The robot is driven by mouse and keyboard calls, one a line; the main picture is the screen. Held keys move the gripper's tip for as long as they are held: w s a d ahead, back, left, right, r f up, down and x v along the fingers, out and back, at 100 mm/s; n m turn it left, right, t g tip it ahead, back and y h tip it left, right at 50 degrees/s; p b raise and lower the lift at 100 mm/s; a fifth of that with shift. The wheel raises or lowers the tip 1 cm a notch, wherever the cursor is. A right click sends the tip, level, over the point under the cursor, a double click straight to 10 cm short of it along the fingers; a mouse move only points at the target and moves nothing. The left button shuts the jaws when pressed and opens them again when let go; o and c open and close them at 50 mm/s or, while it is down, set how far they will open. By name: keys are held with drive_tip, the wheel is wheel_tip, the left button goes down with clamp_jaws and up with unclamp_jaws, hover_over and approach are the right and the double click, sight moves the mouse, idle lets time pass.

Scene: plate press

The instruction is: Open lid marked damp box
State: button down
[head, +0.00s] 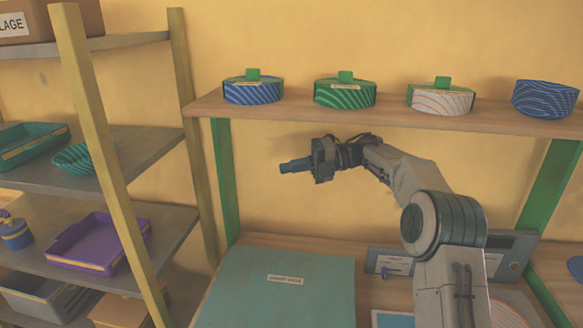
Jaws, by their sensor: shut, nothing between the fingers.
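The damp box (250,292) is a wide teal box with a flat lid on the lower wooden shelf, below the middle of the head view. A white label (285,279) on the lid appears to read "damp box". The lid looks closed, and the box's near part is cut off by the picture's lower edge. My gripper (284,167) is shut and empty. It points left in the air, above and behind the lid and below the upper shelf, touching nothing.
The upper shelf (400,119) holds several round striped containers, three with green tops (252,75). A grey panel-like unit (510,255) stands behind my arm at right. A left rack (160,170) holds trays, including a purple one (97,241). Space above the lid is clear.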

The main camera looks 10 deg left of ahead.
idle(0.8)
drive_tip(key=c, duration=1.5)
unclamp_jaws()
drive_tip(key=shift+d, duration=0.1)
drive_tip(key=v, duration=1.3)
drive_tip(key=shift+w+d, duration=0.2)
drive_tip(key=shift+d, duration=0.1)
